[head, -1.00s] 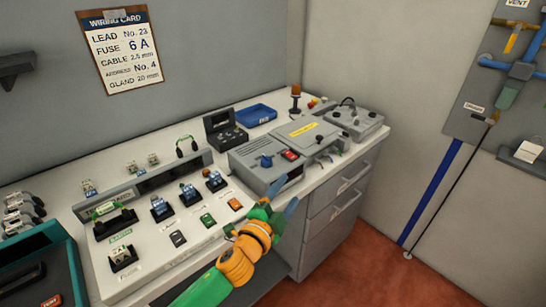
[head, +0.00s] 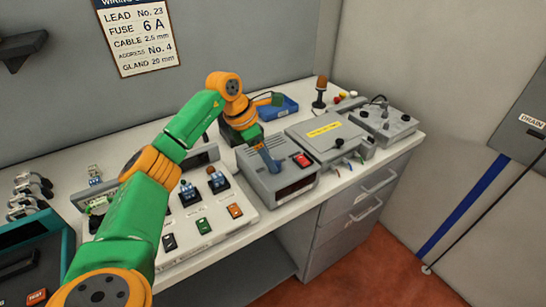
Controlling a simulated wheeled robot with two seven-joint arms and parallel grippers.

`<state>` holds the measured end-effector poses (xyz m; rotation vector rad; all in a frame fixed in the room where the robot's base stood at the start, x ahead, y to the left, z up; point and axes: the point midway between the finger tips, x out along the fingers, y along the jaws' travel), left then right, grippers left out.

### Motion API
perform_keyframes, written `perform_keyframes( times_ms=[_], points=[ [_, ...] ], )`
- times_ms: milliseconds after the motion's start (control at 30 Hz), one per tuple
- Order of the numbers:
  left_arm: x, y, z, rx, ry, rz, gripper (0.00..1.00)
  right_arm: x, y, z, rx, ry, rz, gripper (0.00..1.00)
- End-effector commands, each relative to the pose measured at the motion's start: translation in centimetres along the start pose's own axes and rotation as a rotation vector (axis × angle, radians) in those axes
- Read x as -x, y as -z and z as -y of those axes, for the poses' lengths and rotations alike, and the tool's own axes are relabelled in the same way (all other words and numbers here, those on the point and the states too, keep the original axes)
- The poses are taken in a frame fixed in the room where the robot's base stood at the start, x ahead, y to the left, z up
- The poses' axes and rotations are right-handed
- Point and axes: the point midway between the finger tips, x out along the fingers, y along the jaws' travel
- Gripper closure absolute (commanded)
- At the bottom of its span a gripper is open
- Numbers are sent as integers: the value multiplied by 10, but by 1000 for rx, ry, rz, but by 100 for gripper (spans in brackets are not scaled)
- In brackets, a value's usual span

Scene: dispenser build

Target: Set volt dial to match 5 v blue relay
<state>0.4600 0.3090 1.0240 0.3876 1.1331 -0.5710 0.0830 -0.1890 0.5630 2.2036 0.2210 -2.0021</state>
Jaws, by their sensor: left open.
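The grey power unit (head: 252,174) has a red switch (head: 302,160) on top and a dark display window (head: 293,190) on its front. No reading is legible there. Blue relays sit in black sockets on the white panel, one in the middle (head: 188,193) and one at the right (head: 217,181). My right gripper is not in view.
A grey box with a yellow label (head: 325,130) and another grey box with knobs (head: 384,121) stand to the right. A blue tray (head: 287,104) and an amber beacon (head: 320,92) are behind. My left arm covers much of the panel's left side.

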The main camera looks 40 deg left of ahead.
Motion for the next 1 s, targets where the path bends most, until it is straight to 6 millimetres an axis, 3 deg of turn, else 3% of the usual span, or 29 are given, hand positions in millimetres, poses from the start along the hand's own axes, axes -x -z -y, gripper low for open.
perform_keyframes(
  times_ms=[167,400,667,1000],
  points=[
    [-21,-1,1,-1,2,0,27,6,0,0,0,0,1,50],
    [-24,-1,1,-1,1,3,27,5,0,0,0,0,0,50],
    [-24,-1,1,-1,2,4,98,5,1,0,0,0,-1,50],
    [-24,-2,1,33,-13,4,100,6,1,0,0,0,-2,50]
  ],
)
